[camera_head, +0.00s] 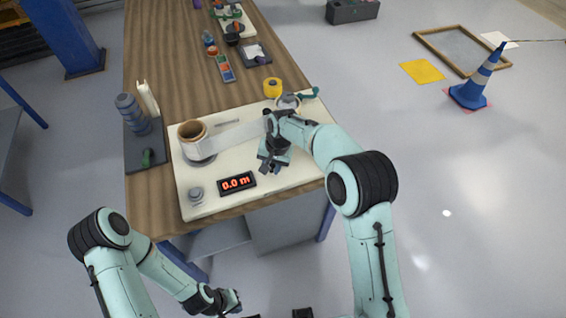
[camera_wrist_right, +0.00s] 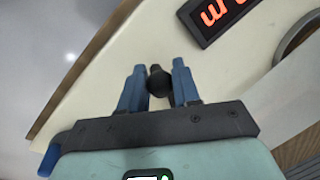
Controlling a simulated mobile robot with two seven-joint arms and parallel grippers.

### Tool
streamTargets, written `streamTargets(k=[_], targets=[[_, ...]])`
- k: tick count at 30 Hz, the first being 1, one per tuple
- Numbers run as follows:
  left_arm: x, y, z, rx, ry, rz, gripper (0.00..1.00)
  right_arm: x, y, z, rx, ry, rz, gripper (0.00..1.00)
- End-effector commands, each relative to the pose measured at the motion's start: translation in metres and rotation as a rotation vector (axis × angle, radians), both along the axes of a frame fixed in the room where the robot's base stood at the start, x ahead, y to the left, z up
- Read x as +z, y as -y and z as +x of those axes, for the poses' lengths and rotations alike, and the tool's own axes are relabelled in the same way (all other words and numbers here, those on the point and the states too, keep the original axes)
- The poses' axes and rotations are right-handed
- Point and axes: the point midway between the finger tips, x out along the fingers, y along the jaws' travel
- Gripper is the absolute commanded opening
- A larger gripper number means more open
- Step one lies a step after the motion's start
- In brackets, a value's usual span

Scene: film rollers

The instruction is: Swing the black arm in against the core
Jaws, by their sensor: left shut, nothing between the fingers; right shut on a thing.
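My right gripper (camera_head: 270,168) is over the right part of the cream board (camera_head: 215,203). In the right wrist view, its blue fingers (camera_wrist_right: 158,88) are shut on a round black knob (camera_wrist_right: 159,82), apparently the end of the black arm. The rest of that arm is hidden by my gripper and wrist. A pale round core (camera_head: 288,101) shows just beyond my right wrist, partly covered. Whether the black arm touches it cannot be seen. My left gripper (camera_head: 234,302) is shut and empty, low in front of the table.
A brown-cored film roll (camera_head: 193,133) stands at the board's left, with a pale film strip (camera_head: 236,133) running right towards my wrist. A display (camera_head: 237,183) reads 0.0 m. A grey knob (camera_head: 196,194), yellow tape roll (camera_head: 272,87) and teal handle (camera_head: 309,94) are nearby.

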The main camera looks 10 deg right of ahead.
Motion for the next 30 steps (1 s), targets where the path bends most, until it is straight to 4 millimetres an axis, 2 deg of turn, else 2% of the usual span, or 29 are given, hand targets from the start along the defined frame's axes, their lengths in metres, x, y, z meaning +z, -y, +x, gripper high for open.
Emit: streamTargets(k=[6,19,20,21,22,30], targets=[[0.0015,0.0,0.001,0.0,0.001,0.0,0.0,0.0005,-0.0073,0.001,-0.036,0.002,0.002,0.0],[0.0015,0.0,0.001,0.0,0.001,0.0,0.0,0.0002,-0.009,0.001,-0.043,0.002,0.003,0.0],[0.0015,0.0,0.001,0.0,0.001,0.0,0.0,0.0002,-0.0091,0.0009,-0.043,0.002,0.003,0.38],[0.0015,0.0,0.001,0.0,0.001,0.0,0.0,0.0002,-0.0091,0.0009,-0.043,0.002,0.003,0.51],[0.0015,0.0,0.001,0.0,0.001,0.0,0.0,0.0002,-0.009,0.0009,-0.043,0.002,0.003,0.55],[0.0016,0.0,0.0011,0.0,0.001,0.0,0.0,0.0005,-0.0078,0.0009,-0.043,0.001,0.002,0.55]])
